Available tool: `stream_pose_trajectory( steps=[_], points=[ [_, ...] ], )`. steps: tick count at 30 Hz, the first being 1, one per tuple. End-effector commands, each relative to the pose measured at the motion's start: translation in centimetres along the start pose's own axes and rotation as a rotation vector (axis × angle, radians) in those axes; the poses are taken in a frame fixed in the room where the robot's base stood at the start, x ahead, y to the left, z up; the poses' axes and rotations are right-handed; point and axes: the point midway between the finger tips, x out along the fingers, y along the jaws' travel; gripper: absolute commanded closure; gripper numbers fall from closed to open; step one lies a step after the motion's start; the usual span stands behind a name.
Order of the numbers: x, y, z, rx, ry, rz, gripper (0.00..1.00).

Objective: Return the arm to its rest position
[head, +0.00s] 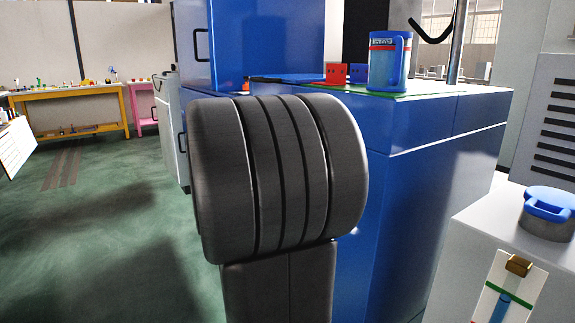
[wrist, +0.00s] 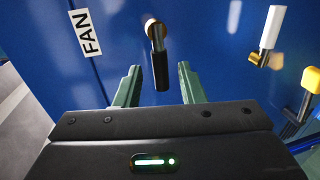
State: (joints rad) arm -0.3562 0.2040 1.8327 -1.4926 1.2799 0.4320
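My gripper (wrist: 158,72) shows in the wrist view with its two green fingers spread apart. It is open and holds nothing. A black lever handle (wrist: 160,62) hangs from a brass-coloured pivot on a blue panel (wrist: 115,15), ahead of the gap between the fingers. I see room on both sides of it, but cannot tell how deep it is between them. A white label reading "FAN" (wrist: 85,33) is on the panel to the left. In the head view a dark ribbed link of my arm fills the middle, and my gripper is hidden there.
In the wrist view a white-handled lever (wrist: 271,28) and a yellow-handled one (wrist: 311,80) are to the right. In the head view a blue cabinet (head: 440,170) stands close behind my arm, with a blue mug (head: 388,65) on top. Green floor (head: 100,230) at left is clear.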

Motion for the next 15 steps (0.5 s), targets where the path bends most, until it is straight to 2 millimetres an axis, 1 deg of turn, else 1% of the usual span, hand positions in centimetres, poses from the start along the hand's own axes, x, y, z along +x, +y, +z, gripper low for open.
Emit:
stream_pose_trajectory(
  steps=[1,6,10,15],
  points=[
    [0.9,-0.1,0.1,0.001,-0.005,0.001,0.64],
    [2.9,-0.2,0.0,0.000,-0.003,0.000,0.64],
    [3.9,-0.1,0.0,0.000,-0.001,0.001,0.64],
    [4.5,0.0,0.0,0.000,0.000,0.001,0.64]
  ],
)
